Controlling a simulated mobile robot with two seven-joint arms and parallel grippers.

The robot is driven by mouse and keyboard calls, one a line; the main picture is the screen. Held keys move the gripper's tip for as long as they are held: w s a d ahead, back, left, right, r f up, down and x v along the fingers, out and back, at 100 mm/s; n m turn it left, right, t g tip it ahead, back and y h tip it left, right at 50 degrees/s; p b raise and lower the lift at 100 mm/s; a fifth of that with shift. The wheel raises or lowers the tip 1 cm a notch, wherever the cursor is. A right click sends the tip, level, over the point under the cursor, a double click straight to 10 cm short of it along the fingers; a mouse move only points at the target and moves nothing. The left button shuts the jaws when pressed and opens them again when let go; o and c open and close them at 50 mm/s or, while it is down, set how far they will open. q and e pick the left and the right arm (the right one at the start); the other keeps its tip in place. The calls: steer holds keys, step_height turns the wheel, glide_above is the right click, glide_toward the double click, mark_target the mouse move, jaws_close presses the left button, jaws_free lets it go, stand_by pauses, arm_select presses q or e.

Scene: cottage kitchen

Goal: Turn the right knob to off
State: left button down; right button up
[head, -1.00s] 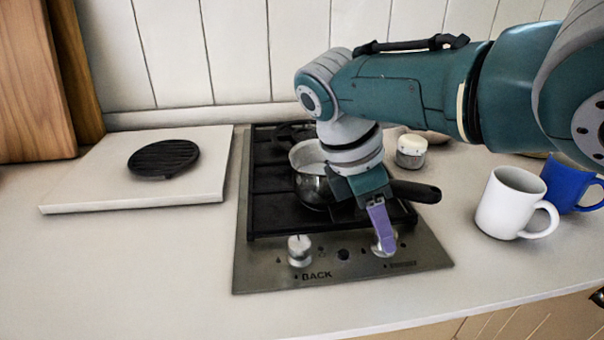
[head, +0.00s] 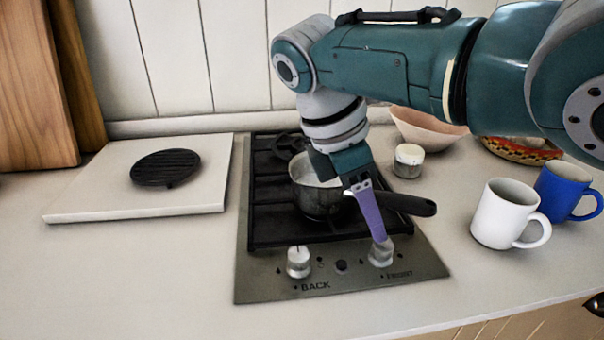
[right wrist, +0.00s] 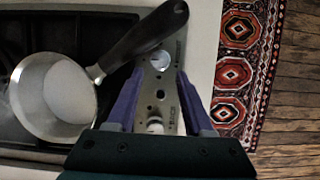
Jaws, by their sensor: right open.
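The right knob (head: 381,253) is a silver knob on the front strip of the steel hob (head: 330,285), beside a label that reads FRONT. My right gripper (head: 379,238) is at this knob with its purple fingers reaching down from behind. In the right wrist view, the open fingers stand apart and the right knob (right wrist: 160,60) shows between and just beyond their tips. I cannot tell whether a finger touches it, nor where its pointer stands. The left knob (head: 299,262), by the label BACK, is clear of the gripper. My left gripper is not in view.
A steel saucepan (head: 318,198) stands on the hob, its dark handle (head: 408,205) close beside my right gripper. A white mug (head: 504,214), a blue mug (head: 567,192) and a lidded jar (head: 408,161) stand to the right. The counter at front left is clear.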

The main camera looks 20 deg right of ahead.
steer(key=shift+v, duration=2.25)
